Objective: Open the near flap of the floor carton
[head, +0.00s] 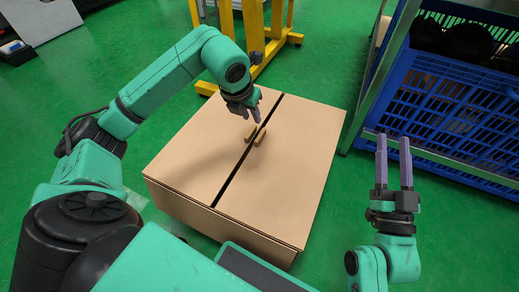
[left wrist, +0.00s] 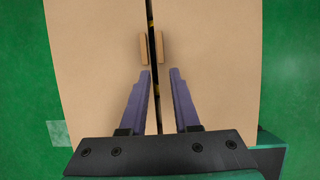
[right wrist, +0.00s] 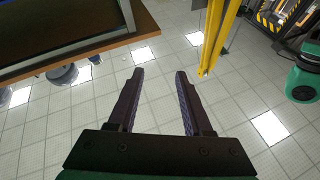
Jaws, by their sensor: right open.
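The floor carton (head: 285,200) is a low tan box on the green floor. Its top is two flat, closed flaps, with a dark straight slit between them. Two small tan-brown grip tabs (head: 255,134) stand beside the slit near its middle, one on each flap. They also show in the left wrist view, the left tab (left wrist: 143,49) and the right tab (left wrist: 160,46). My left gripper (head: 254,117) is over the carton near the tabs; its fingers (left wrist: 160,72) are apart with nothing between them. My right gripper (head: 393,140) is open and empty, right of the carton, fingers pointing up.
A yellow wheeled stand (head: 253,30) is behind the carton. A blue crate (head: 435,110) with dark contents sits on a metal-framed rack at the right, near my right gripper. Green floor (head: 140,35) is open left of the stand.

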